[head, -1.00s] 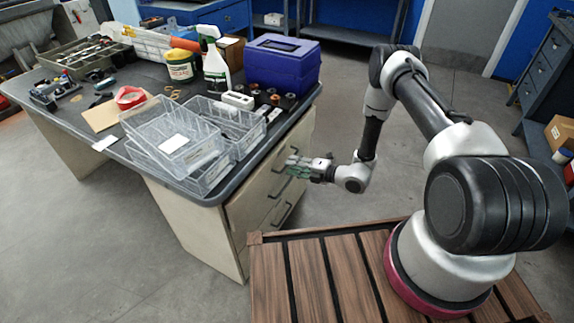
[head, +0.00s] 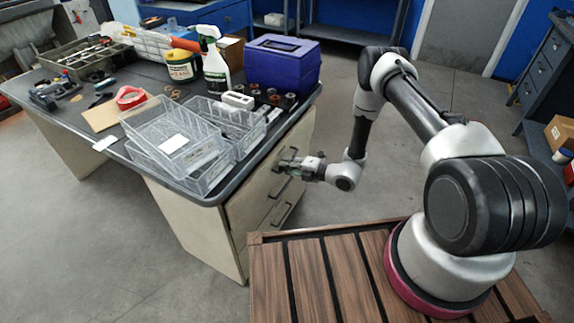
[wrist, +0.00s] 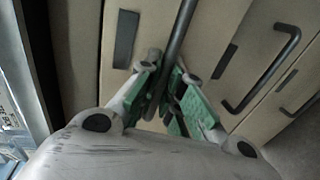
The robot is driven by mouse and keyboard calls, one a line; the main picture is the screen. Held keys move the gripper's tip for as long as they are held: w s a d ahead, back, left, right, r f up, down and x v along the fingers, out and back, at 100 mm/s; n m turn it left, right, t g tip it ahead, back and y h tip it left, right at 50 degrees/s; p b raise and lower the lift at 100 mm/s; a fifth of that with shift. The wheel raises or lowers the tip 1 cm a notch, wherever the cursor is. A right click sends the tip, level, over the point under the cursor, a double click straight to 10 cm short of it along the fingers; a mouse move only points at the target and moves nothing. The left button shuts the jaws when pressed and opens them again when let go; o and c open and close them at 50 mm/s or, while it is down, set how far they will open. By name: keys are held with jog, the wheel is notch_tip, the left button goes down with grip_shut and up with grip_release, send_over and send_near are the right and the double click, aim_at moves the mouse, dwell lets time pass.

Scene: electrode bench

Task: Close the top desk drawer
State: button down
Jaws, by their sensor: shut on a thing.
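The desk's top drawer (head: 258,184) has a beige front under the dark desktop, with a dark bar handle (wrist: 180,32). In the wrist view a dark label plate (wrist: 125,40) shows on its front. I cannot tell how far the drawer stands out from the desk. My gripper (head: 289,165) is at the top drawer's handle. In the wrist view its green-padded fingers (wrist: 172,100) are on either side of the bar and shut on it. The fingertips are partly hidden by the bar.
Lower drawers with dark bar handles (wrist: 262,75) sit beneath the top one. The desktop holds clear trays (head: 172,140), a blue box (head: 282,65) and a spray bottle (head: 215,65). Open grey floor (head: 395,190) lies right of the desk.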

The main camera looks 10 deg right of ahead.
jog(key=x, duration=0.2)
jog(key=shift+w+a+r, duration=0.15)
jog(key=shift+a+r, duration=0.05)
jog(key=shift+a, duration=0.05)
jog(key=c, duration=1.5)
grip_release()
jog(key=shift+c, duration=0.2)
jog(key=v, duration=1.2)
jog(key=shift+w, duration=0.1)
